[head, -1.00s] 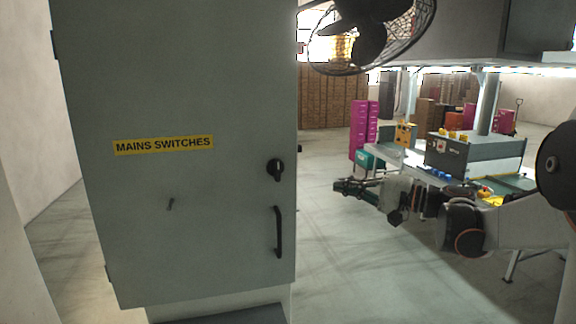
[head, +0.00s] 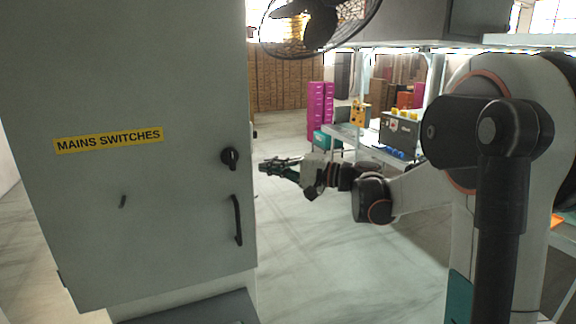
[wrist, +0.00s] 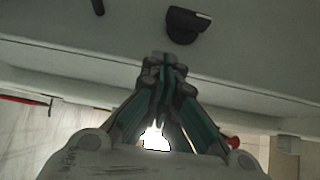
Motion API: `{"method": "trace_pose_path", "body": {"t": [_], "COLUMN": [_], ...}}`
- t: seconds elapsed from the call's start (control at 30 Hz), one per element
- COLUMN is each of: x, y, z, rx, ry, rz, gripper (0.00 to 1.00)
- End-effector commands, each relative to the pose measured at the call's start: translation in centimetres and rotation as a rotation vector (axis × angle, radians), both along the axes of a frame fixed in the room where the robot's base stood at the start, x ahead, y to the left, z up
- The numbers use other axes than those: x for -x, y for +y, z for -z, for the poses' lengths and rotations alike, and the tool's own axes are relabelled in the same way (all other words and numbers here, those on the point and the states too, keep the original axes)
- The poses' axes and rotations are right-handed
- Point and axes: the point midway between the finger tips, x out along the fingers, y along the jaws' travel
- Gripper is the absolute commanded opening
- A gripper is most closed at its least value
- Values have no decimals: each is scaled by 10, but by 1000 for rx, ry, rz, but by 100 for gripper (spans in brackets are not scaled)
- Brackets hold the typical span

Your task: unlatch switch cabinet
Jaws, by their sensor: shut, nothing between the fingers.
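The grey switch cabinet (head: 90,215) fills the left of the head view, with a yellow "MAINS SWITCHES" label (head: 108,140). Its door looks shut. A black rotary latch (head: 230,158) sits near the door's right edge, above a black bar handle (head: 238,220). My gripper (head: 264,167) is shut and empty, just right of the cabinet edge at about latch height in the picture. In the wrist view the shut fingertips (wrist: 164,60) point toward the cabinet face, and the latch (wrist: 186,24) shows just beyond them, slightly right. I see a gap, no clear contact.
A caged fan (head: 318,25) hangs above, right of the cabinet. A workbench (head: 350,138) with boxes and a magenta cabinet (head: 320,104) stand farther back. The floor (head: 310,265) between the cabinet and my arm is clear.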

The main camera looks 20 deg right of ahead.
Motion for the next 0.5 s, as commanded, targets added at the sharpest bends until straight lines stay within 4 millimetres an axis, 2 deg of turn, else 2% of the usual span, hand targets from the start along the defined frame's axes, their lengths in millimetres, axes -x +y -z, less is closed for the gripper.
{"method": "trace_pose_path", "body": {"t": [0.07, 0.2, 0.5], "x": [-11, -10, -10], "y": [12, 33, 51], "z": [-1, -2, 0], "rx": [0, 0, 0], "ry": [0, 0, 0], "rz": [-3, -3, 0], "gripper": [0, 0, 0]}}
